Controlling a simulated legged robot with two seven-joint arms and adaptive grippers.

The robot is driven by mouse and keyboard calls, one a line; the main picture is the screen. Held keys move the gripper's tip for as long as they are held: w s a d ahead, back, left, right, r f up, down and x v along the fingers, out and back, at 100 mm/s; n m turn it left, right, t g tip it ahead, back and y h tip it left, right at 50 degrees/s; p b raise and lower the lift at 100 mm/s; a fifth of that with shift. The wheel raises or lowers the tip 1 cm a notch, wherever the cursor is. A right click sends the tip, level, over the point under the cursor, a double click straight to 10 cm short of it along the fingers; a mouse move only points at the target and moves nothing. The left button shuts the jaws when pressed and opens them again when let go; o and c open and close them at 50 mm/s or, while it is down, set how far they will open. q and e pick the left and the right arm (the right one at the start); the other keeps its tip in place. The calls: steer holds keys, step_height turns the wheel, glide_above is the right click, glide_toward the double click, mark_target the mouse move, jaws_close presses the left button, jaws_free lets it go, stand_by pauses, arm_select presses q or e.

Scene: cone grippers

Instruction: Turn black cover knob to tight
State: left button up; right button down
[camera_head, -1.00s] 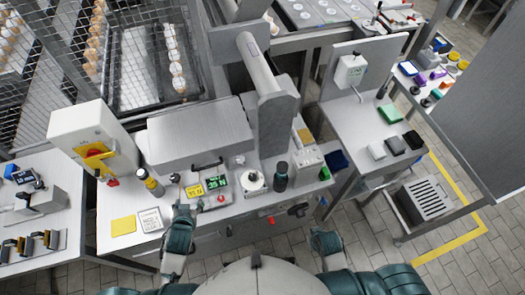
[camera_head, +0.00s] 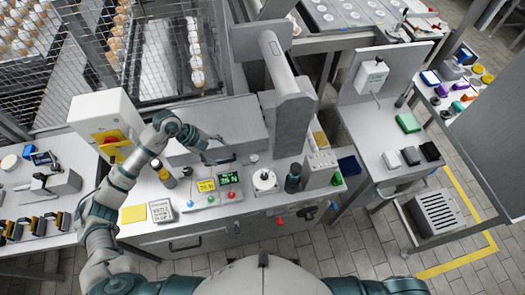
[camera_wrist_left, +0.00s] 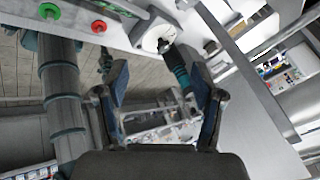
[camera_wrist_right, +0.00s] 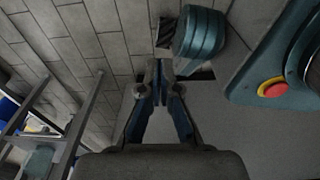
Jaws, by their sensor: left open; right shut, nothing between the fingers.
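A black knob (camera_head: 307,213) sits on the front face of the steel machine, below its worktop. It also appears as a dark shape in the left wrist view (camera_wrist_left: 105,62); its setting is unreadable. A dark upright cylinder (camera_head: 292,178) stands on the worktop beside a white dial (camera_head: 264,180). I cannot tell which part is the cover knob. My left gripper (camera_head: 221,150) is open over the grey cover box, by its dark handle; contact is unclear. In the left wrist view, nothing is held between its fingers (camera_wrist_left: 163,95). My right gripper (camera_wrist_right: 158,75) is shut and empty above the floor.
The grey box (camera_head: 235,122) and a thick post (camera_head: 290,110) rise from the machine. Displays (camera_head: 228,178), green and red buttons and a yellow pad (camera_head: 134,214) line the worktop. A white switch box (camera_head: 105,115) stands left. A side table (camera_head: 385,170) stands right.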

mark_target(187, 170)
arm_select(q)
steer(key=w+a+r+n+y, duration=0.1)
steer(key=a+n+y, duration=0.45)
steer(key=a, duration=0.95)
steer(key=shift+m+g+y, duration=0.4)
steer(key=shift+m+y, duration=0.25)
steer(key=shift+m, duration=0.1)
step_height(187, 170, down, 15)
steer(key=shift+w+f+p, duration=0.1)
steer(key=shift+p, duration=0.2)
steer(key=shift+d+f, duration=0.1)
steer(key=shift+f, duration=0.2)
steer(key=shift+d+f, duration=0.2)
arm_select(e)
steer(key=s, duration=0.1)
steer(key=s+d+f, duration=0.1)
steer(key=s, duration=0.3)
steer(key=shift+s+d+f, duration=0.1)
steer(key=shift+d+f, duration=0.2)
steer(key=shift+f, duration=0.05)
arm_select(q)
steer(key=shift+a, duration=0.25)
steer(key=c, duration=1.1)
steer(key=shift+c, duration=0.2)
arm_select(e)
steer(key=shift+a, duration=0.1)
